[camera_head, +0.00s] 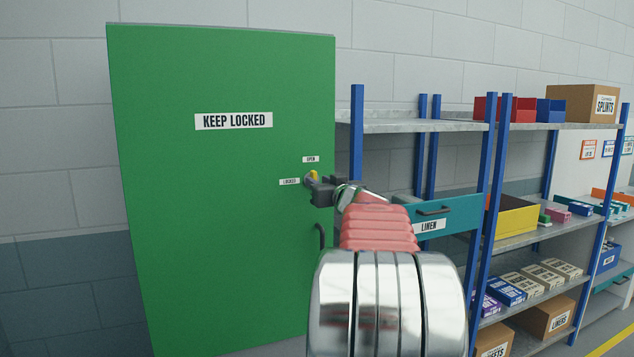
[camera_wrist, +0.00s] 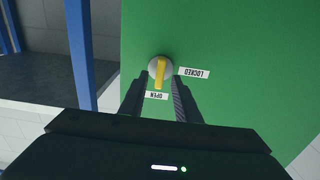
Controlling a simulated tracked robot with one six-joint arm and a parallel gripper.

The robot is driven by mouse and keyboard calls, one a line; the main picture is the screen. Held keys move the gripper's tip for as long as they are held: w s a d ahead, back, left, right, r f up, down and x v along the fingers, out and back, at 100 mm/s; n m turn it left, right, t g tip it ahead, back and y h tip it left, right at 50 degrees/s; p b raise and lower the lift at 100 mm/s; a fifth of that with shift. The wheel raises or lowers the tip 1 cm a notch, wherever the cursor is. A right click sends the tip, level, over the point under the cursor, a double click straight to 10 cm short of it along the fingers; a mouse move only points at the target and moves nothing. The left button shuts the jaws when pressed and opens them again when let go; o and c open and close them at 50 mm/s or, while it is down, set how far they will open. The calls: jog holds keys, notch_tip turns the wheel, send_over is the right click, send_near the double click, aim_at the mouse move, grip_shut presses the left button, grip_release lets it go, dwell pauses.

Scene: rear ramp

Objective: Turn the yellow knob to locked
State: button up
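The yellow knob (camera_wrist: 161,72) sits on a round pale base on the green cabinet door (camera_wrist: 230,40). Its bar points at the OPEN label (camera_wrist: 156,96); the LOCKED label (camera_wrist: 194,73) is to the right in this upside-down wrist view. In the head view the knob (camera_head: 313,174) is partly hidden by my gripper (camera_head: 312,186), with OPEN (camera_head: 311,159) above and LOCKED (camera_head: 289,182) left. In the wrist view my gripper (camera_wrist: 157,83) is open. Its fingers lie either side of the knob's bar, with a visible gap; I cannot tell whether the tips touch the base.
A dark door handle (camera_head: 320,237) is below the knob. A KEEP LOCKED sign (camera_head: 234,121) is higher on the door. Blue-post shelving (camera_head: 357,130) with a teal LINEN drawer (camera_head: 450,216) stands close at the right, beside my arm.

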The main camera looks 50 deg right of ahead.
jog(key=shift+x, duration=1.15)
grip_shut()
